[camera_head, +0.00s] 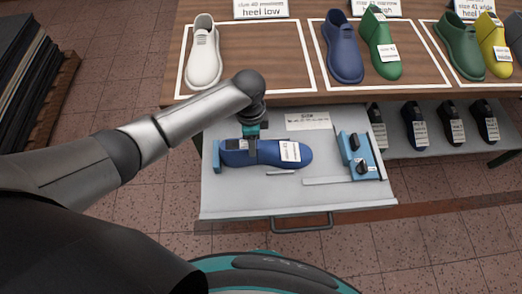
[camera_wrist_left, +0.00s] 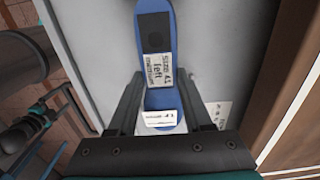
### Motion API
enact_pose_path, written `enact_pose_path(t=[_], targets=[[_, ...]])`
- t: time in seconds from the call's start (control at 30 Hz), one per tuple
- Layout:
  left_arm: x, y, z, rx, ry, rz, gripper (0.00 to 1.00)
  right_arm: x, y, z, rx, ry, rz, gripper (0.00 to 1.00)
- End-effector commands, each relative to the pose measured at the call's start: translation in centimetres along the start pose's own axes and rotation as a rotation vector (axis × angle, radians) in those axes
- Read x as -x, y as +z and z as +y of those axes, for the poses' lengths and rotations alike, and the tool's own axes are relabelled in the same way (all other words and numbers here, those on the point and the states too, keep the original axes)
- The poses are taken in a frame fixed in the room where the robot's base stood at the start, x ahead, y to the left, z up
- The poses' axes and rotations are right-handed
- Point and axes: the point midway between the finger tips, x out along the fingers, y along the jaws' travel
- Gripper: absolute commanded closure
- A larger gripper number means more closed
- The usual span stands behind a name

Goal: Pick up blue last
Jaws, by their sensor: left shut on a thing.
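The blue last (camera_head: 272,152) lies lengthwise over the grey pull-out tray (camera_head: 230,198), its rounded end to the right, with a white label near that end. My left gripper (camera_head: 250,145) comes down from above and is shut on this last, left of its middle. In the left wrist view the blue last (camera_wrist_left: 163,99) runs between the two fingers of my left gripper (camera_wrist_left: 160,86); its dark patch and a label reading "left" show. Whether the last touches the tray is unclear. My right gripper is not in view.
A light blue device (camera_head: 357,156) stands at the tray's right, and a blue bracket (camera_head: 217,156) at its left. On the wooden table behind are a white last (camera_head: 203,52), another blue last (camera_head: 342,47) and green and yellow ones. Black lasts (camera_head: 414,124) stand on a lower shelf.

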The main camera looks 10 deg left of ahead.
Motion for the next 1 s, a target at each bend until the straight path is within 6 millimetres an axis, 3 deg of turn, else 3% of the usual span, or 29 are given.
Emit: enact_pose_path(t=[0.03, 0.2, 1.0], targets=[[0.01, 0.0, 0.0, 0.0, 0.0, 0.0, 0.8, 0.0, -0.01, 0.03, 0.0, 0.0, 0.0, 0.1], [0.01, 0.01, 0.0, 0.0, 0.0, 0.0, 0.99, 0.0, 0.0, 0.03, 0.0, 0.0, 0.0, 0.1], [0.02, 0.01, -0.01, 0.0, 0.0, 0.0, 1.0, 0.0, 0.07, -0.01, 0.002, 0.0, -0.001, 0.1]])
